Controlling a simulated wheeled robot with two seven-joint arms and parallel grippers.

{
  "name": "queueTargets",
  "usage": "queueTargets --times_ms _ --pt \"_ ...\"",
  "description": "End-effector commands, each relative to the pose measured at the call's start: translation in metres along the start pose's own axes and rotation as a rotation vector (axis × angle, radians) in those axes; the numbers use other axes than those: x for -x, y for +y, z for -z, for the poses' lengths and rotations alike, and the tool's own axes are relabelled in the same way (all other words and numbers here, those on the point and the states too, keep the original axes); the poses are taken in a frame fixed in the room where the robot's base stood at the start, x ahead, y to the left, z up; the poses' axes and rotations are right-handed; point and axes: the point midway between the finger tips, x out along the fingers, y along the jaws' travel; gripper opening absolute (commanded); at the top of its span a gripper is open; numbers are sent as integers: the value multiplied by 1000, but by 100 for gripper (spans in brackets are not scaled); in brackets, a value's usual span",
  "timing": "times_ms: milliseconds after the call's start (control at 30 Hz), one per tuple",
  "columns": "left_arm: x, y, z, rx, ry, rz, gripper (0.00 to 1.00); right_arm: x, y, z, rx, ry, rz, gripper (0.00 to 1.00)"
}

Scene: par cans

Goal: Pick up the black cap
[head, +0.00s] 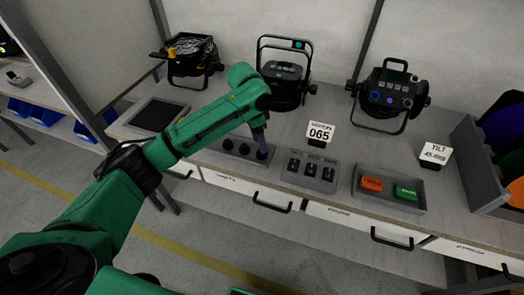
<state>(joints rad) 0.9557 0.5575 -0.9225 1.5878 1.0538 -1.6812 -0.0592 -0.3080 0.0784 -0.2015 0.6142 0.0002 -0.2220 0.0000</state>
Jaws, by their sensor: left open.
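Several small round black pieces sit in a row on a grey block at the front of the bench; one of them may be the black cap (262,155), at the right end of the row. Another black piece (228,144) is at the left end. My left gripper (261,146) points down, right over the right-end piece, and is open. Its fingers partly cover that piece, and I cannot tell whether they touch it. My right gripper is not in view.
A grey box with black switches (312,171) stands to the right, then a grey tray (360,197) with an orange and a green piece. Black par cans (388,98) stand behind. Number card (321,132) and tilt card (435,154) stand on the bench. A dark mat (155,115) lies left.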

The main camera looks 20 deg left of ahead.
Motion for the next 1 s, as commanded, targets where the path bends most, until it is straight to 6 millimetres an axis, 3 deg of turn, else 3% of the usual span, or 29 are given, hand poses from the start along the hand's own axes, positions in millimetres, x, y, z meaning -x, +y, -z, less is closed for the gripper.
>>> queueTargets --times_ms 200,433,567,1000 --pt "-38 1 1 0 -3 0 52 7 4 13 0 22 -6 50" --pt "-42 0 1 -1 0 1 52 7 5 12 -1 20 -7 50" --pt "-42 0 1 -1 0 1 2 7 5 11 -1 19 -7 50" --pt "-37 0 2 -1 0 1 0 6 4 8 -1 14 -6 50"
